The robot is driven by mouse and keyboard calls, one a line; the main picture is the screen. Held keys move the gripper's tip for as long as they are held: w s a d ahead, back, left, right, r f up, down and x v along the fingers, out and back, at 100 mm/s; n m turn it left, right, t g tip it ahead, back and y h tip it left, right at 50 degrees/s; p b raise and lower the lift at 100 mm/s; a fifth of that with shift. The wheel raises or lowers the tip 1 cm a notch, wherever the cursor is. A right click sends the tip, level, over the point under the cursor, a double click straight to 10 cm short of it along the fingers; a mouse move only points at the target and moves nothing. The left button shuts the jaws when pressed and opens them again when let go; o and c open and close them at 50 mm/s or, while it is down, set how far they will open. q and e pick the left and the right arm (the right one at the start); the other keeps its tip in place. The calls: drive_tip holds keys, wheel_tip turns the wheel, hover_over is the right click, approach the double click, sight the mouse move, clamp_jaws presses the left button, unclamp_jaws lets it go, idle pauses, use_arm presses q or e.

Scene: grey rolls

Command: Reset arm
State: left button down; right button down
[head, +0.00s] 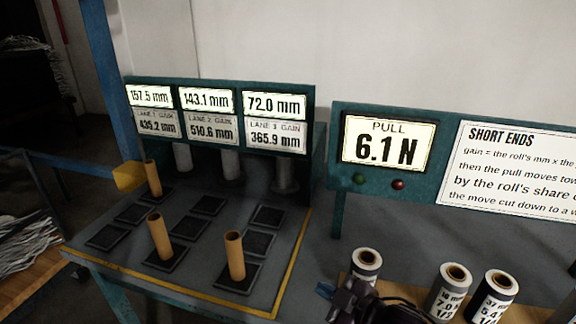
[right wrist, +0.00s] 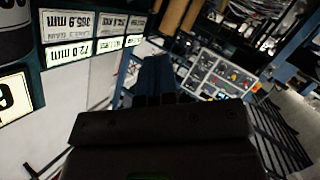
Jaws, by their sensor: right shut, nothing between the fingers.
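My right gripper (head: 328,292) shows at the bottom centre of the head view, just left of and in front of a grey roll (head: 366,266). It is shut and empty, with its dark wrist below the roll. In the right wrist view the shut fingers (right wrist: 155,78) point away over a blurred background. Two more grey rolls, a middle one (head: 447,292) and a right one (head: 491,297), stand upright with printed labels. My left gripper is not in view.
A grey table (head: 190,262) with a yellow edge line holds dark square pads and three upright brown tubes (head: 160,238). Behind it a teal display (head: 220,115) shows lane readings. A pull panel (head: 388,145) reads 6.1 N, beside a text sign (head: 510,170).

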drive_tip(key=s+d+f+m+t+h, duration=0.25)
drive_tip(key=d+f+m+h, duration=0.2)
drive_tip(key=d, duration=0.25)
drive_tip(key=s+d+f+m+t+h, duration=0.1)
drive_tip(key=s+d+f+m+h, duration=0.25)
drive_tip(key=d+m, duration=0.3)
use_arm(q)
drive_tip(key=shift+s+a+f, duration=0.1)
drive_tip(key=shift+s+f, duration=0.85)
use_arm(e)
drive_tip(key=s+d+f+m+g+h, duration=0.2)
drive_tip(key=s+d+f, duration=0.4)
drive_tip(key=s+f, duration=0.3)
drive_tip(key=s+m, duration=0.1)
drive_tip(key=s, duration=0.2)
drive_tip(key=shift+s+d+g, duration=0.15)
drive_tip(key=shift+s+g, duration=0.2)
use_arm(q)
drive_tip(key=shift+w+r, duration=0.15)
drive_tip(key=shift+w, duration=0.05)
use_arm(e)
drive_tip(key=shift+f, duration=0.1)
